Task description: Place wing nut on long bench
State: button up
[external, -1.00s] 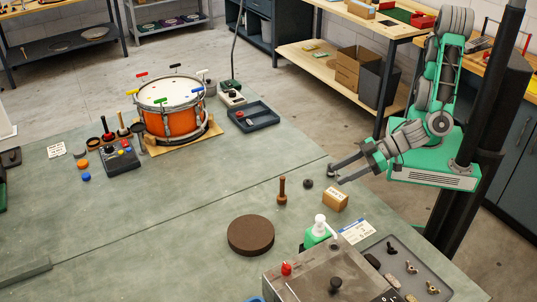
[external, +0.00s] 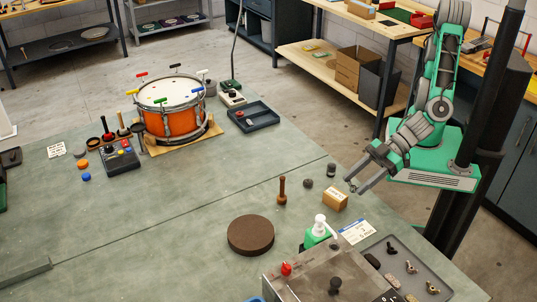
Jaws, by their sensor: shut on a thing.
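My gripper (external: 355,184) is over the right edge of the long green-topped bench (external: 180,225), just right of a small dark cylinder. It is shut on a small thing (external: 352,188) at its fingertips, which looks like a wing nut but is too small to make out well. More small wing-nut-like pieces, among them a brassy one (external: 411,267) and another (external: 432,287), lie in the grey tray (external: 438,275) at lower right.
A cardboard block (external: 334,200), a wooden peg (external: 282,190), a dark knob (external: 308,183) and the dark cylinder (external: 331,170) stand near the gripper. A brown disc (external: 251,235), soap bottle (external: 318,230) and metal box (external: 310,275) are nearer. The drum (external: 170,122) is farther off.

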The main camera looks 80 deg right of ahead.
jog(key=w+d+r+m+t+h, duration=0.2)
jog(key=w+d+r+m+h, duration=0.1)
jog(key=w+d, duration=0.55)
jog(key=w+d+r+m+t+h, duration=0.1)
jog(key=w+d+r+m+h, duration=0.4)
jog(key=w, duration=0.6)
jog(key=w+d+m+h, duration=0.2)
jog(key=d, duration=0.9)
jog(key=w+d+m+h, duration=0.2)
jog(key=w+d, duration=0.1)
jog(key=d, duration=0.8)
jog(key=w+a+f+n+y+b, duration=0.2)
jog(key=w+a+f+b, duration=0.1)
jog(key=a, duration=0.5)
jog(key=w+a+f+n+y+b, duration=0.2)
jog(key=w+a+f+b, duration=0.1)
jog(key=a, duration=0.5)
jog(key=n+g+y+b, duration=1)
jog(key=n+y+b, duration=0.2)
jog(key=n+b, duration=0.35)
send_over(265, 267)
notch_tip(265, 267, down, 6)
notch_tip(265, 267, down, 10)
jog(key=shift+r, duration=0.1)
jog(key=o, duration=1.1)
jog(key=shift+c, duration=0.2)
